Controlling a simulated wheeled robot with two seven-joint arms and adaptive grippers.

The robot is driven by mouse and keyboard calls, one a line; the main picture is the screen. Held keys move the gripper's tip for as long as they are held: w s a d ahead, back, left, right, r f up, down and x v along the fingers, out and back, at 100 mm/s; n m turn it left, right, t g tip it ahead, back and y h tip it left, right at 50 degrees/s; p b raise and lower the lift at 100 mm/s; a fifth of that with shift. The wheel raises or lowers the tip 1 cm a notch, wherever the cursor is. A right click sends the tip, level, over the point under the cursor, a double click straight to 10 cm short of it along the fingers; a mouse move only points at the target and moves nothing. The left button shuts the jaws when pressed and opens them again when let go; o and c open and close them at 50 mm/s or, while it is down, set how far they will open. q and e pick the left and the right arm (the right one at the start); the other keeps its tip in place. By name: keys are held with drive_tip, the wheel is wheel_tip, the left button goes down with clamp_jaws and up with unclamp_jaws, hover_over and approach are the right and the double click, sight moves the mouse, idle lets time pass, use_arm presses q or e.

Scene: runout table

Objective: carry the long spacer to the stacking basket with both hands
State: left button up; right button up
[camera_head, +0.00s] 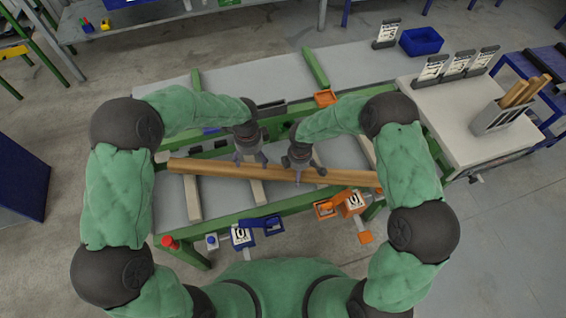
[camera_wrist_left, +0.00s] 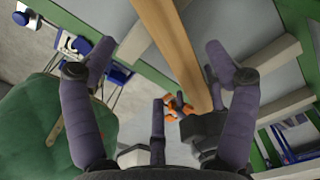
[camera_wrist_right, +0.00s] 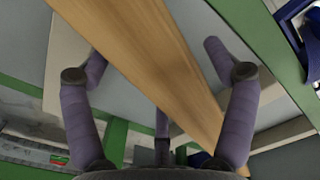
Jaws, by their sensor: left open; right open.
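The long spacer (camera_head: 215,168) is a long brown wooden bar. It lies across several pale crossbars of the runout table. My left gripper (camera_head: 250,161) is open above the bar, left of its middle. My right gripper (camera_head: 303,170) is open above it, right of the middle. In the left wrist view the bar (camera_wrist_left: 172,42) runs between the spread fingers, nearer the right one. In the right wrist view the bar (camera_wrist_right: 140,60) passes diagonally between the fingers. A pale slotted holder with wooden pieces, seemingly the stacking basket (camera_head: 490,122), stands on the right-hand table.
The runout table has a green frame (camera_head: 240,213). Blue (camera_head: 242,236) and orange (camera_head: 325,209) fittings sit along its near edge, with a red knob (camera_head: 170,242) at left. Label cards (camera_head: 455,66) and a blue bin (camera_head: 421,41) stand at the back right. The right-hand tabletop (camera_head: 440,115) has bare room.

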wheel_tip(320, 180, up, 12)
idle(0.6)
idle(0.5)
